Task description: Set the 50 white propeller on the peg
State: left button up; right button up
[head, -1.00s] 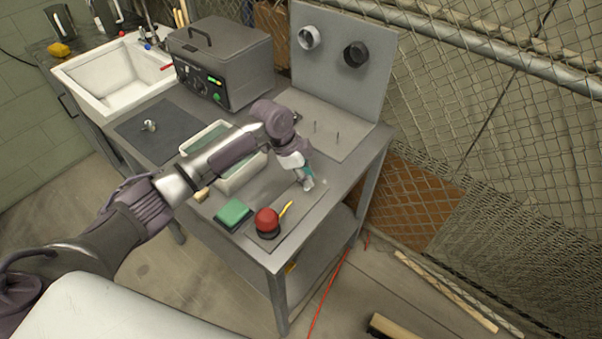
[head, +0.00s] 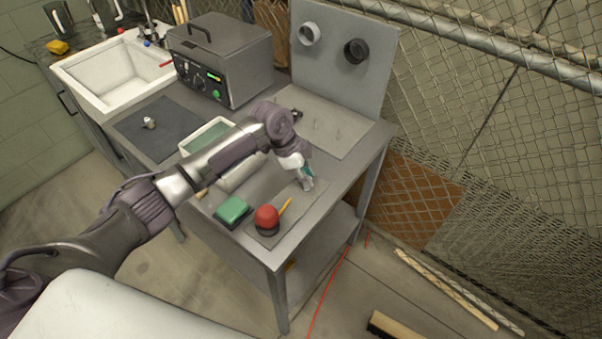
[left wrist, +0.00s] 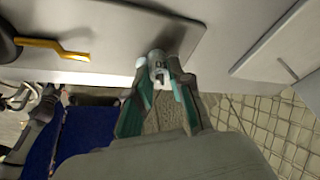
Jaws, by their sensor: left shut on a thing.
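My left gripper (head: 306,181) is over the front part of the bench, just behind the red dome. Thin upright pegs (head: 338,136) stand on the light plate (head: 350,150) behind and to the right of the gripper. Another small pale piece (head: 149,122) lies on the dark mat (head: 128,128). My right gripper is out of view.
A red dome (head: 266,217) with a yellow handle and a green block (head: 232,210) stand near the front edge. A tray (head: 207,136) is partly behind my arm. An upright panel (head: 340,85) bears a white ring (head: 309,33) and a black ring (head: 356,52).

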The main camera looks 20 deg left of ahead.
pick_arm(q)
jog(key=o, duration=0.8)
jog(key=shift+r, duration=0.15)
notch_tip(320, 180, up, 8)
jog(key=p, duration=0.7)
dwell(0.5)
